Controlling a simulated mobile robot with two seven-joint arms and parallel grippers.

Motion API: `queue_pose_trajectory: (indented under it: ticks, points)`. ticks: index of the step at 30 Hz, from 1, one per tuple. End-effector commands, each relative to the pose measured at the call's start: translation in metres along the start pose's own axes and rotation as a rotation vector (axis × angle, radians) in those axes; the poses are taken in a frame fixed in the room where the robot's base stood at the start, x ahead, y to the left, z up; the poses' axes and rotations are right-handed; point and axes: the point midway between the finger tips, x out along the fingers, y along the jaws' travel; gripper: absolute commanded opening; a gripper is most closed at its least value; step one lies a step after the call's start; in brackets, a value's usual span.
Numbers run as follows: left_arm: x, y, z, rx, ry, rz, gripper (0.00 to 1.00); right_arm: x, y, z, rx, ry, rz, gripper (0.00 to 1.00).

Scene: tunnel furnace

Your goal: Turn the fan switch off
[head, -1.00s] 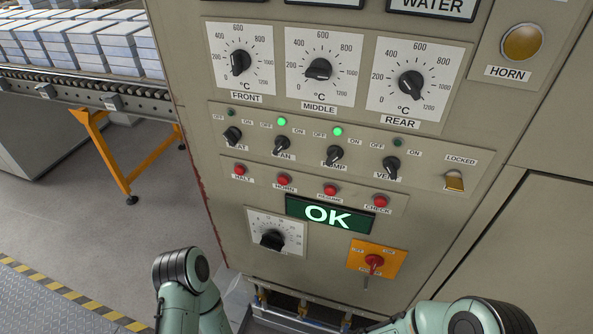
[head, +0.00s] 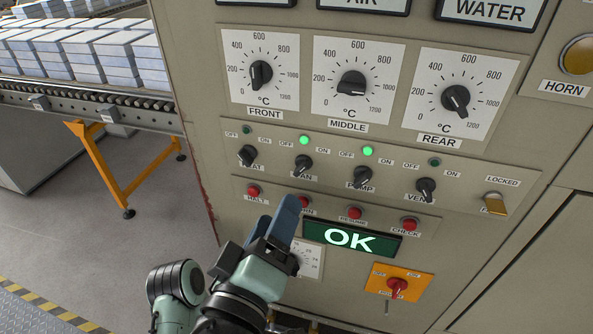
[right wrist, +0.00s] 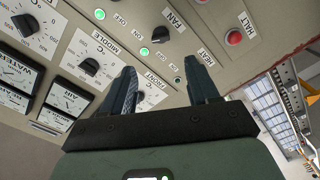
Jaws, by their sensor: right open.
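The fan switch (head: 303,165) is a black rotary knob on the beige control panel, in the row under the temperature dials. The green lamp (head: 304,140) above it is lit. My left gripper is not in view.
The heat switch (head: 247,155) and pump switch (head: 361,177) flank the fan switch. Red buttons (head: 353,213) and a green OK display (head: 350,239) are below. An orange-plated red switch (head: 397,287) sits lower right. A conveyor with blocks (head: 90,55) stands at left.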

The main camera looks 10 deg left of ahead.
Motion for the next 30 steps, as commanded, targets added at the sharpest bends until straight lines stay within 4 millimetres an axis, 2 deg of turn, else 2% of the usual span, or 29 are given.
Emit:
queue_pose_trajectory:
  ticks: [3,9,15,20,28,29,30]
  points:
    - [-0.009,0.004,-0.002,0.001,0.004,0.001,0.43,0.028,0.001,0.0,-0.003,-0.005,0.002,0.6]
    - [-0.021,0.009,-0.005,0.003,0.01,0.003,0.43,0.07,0.001,0.0,-0.004,-0.005,-0.001,0.6]
    - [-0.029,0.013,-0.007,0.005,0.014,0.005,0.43,0.097,-0.001,0.0,-0.004,-0.003,-0.003,0.6]
    - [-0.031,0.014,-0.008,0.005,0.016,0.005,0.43,0.107,-0.001,0.001,-0.003,-0.003,-0.002,0.6]
    - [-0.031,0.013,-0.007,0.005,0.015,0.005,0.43,0.108,-0.002,0.001,-0.003,-0.002,-0.003,0.6]
    - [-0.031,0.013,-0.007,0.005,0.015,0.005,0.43,0.108,-0.002,0.001,-0.003,-0.002,-0.003,0.53]
    - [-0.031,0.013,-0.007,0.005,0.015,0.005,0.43,0.108,-0.002,0.001,-0.003,-0.002,-0.003,0.4]
